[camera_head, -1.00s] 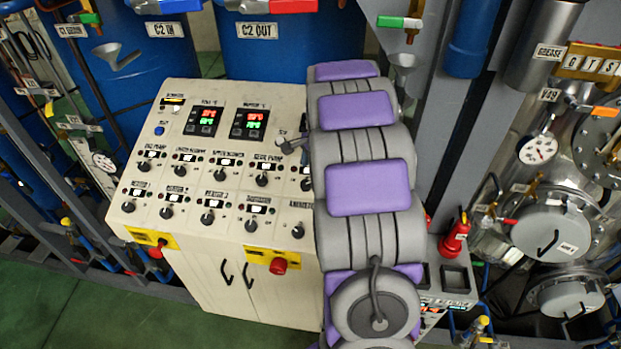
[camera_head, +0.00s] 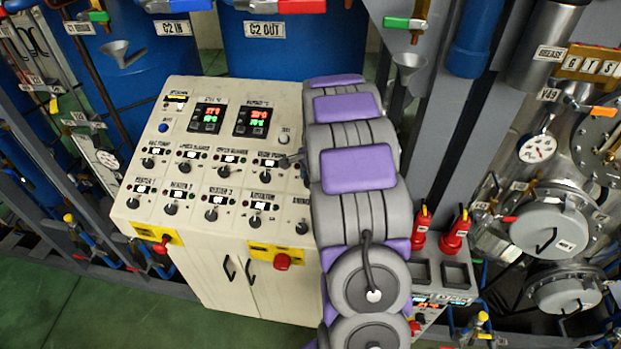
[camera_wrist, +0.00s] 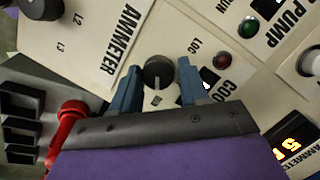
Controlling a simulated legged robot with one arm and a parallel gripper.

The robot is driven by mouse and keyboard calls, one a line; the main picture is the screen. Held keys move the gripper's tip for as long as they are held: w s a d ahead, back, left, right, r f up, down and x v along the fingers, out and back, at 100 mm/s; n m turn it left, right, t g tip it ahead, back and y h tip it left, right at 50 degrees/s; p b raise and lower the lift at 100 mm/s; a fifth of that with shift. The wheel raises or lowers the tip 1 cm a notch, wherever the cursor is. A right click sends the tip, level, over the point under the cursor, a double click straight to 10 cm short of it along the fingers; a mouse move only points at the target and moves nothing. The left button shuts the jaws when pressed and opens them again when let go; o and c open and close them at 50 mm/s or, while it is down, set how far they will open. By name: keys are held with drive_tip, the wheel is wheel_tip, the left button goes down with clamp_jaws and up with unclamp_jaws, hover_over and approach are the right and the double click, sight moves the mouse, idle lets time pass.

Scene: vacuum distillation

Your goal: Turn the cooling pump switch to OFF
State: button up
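A control panel (camera_head: 140,200) with rows of black knobs stands left of my arm in the head view. My gripper (camera_head: 291,160) is over its right side and small there. In the wrist view my gripper (camera_wrist: 160,80) is open, its two blue-grey fingers on either side of a black round knob (camera_wrist: 158,70). A small gap shows at each side of the knob. A light mark on the knob points down in the picture. A cooling-pump knob's ON and OFF marks are not readable.
Another black knob (camera_wrist: 40,8) and an "AMMETER" label lie left in the wrist view. A red light (camera_wrist: 222,60) and a green light (camera_wrist: 248,28) lie right. A red handle (camera_wrist: 68,125) is at lower left. Red plugs (camera_head: 456,232) stand right of my arm.

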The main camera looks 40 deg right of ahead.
drive_tip(key=shift+a+r, duration=0.1)
drive_tip(key=shift+a, duration=0.2)
drive_tip(key=shift+c, duration=1.4)
drive_tip(key=shift+d, duration=0.1)
drive_tip(key=c, duration=0.4)
drive_tip(key=shift+o, duration=0.2)
drive_tip(key=n+g+b, duration=0.1)
drive_tip(key=n+b, duration=0.1)
drive_tip(key=n, duration=0.3)
drive_tip(key=shift+w+h+b, duration=0.15)
drive_tip(key=shift+h+b, duration=0.15)
drive_tip(key=n+g+h+b, duration=0.1)
drive_tip(key=n+b, duration=0.1)
drive_tip(key=n, duration=0.4)
drive_tip(key=shift+w+r, duration=0.1)
drive_tip(key=shift+r, duration=0.05)
drive_tip(key=shift+n, duration=0.3)
